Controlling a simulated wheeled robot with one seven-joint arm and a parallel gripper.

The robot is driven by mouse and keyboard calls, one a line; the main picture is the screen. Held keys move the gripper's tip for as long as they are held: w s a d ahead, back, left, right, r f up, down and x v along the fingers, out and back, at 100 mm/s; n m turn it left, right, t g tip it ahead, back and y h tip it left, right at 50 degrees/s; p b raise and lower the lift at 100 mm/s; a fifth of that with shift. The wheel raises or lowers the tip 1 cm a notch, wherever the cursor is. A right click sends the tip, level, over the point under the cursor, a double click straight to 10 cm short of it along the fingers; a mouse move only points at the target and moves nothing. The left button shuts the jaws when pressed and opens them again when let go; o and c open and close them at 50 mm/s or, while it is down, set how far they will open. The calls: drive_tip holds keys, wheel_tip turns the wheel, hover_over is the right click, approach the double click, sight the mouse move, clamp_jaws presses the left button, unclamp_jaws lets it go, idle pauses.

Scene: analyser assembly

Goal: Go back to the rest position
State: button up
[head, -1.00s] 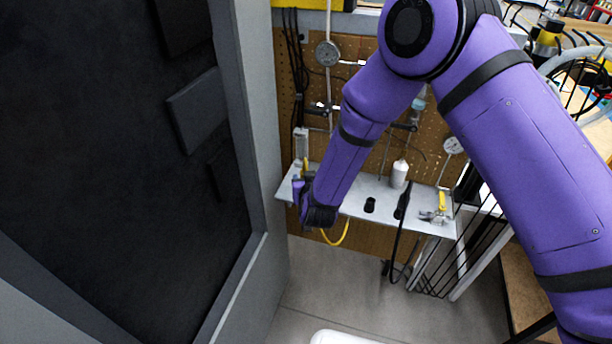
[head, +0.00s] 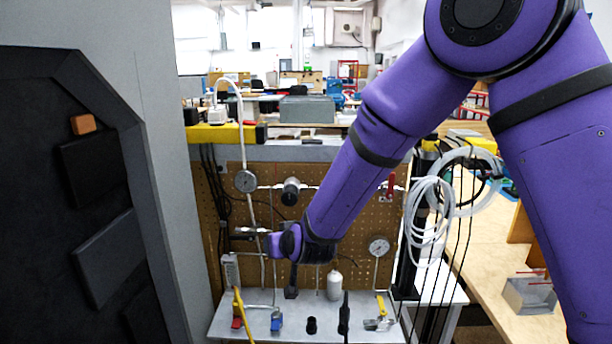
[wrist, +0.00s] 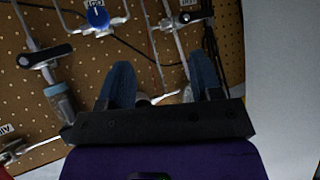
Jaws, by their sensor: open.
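My gripper (wrist: 160,64) shows in the wrist view with two blue fingers standing apart and nothing between them. Behind the fingers is the pegboard (wrist: 100,60) with pipes and a blue round knob (wrist: 97,17). In the head view my purple arm bends down from the upper right. Its wrist end is in front of the pegboard (head: 335,215), above the grey shelf (head: 260,318). The fingers are hard to make out in the head view. I cannot tell how close they are to the pipes.
A white bottle (head: 334,285), blue-handled (head: 277,321) and yellow-handled (head: 381,308) parts stand on the shelf. Gauges (head: 245,181) are on the pegboard. A large grey-framed dark panel (head: 100,200) fills the left. Coiled white tubing (head: 430,215) and a wooden bench (head: 478,255) are right.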

drive_tip(key=s+d+r+m+g+h, duration=0.1)
drive_tip(key=s+d+r, duration=0.4)
drive_tip(key=d+r, duration=0.5)
drive_tip(key=s+d+r+g+h, duration=0.1)
drive_tip(key=s+d+r, duration=0.4)
drive_tip(key=d+r, duration=0.5)
drive_tip(key=s+d+m+g+h, duration=0.1)
drive_tip(key=s+d, duration=0.7)
drive_tip(key=s, duration=0.3)
drive_tip(key=s+d+r+m+g+h, duration=0.1)
drive_tip(key=s+d+m+g+h, duration=0.1)
drive_tip(key=s+d, duration=0.6)
drive_tip(key=s, duration=0.3)
drive_tip(key=shift+s+d, duration=0.2)
drive_tip(key=shift+s, duration=0.15)
drive_tip(key=shift+r, duration=0.1)
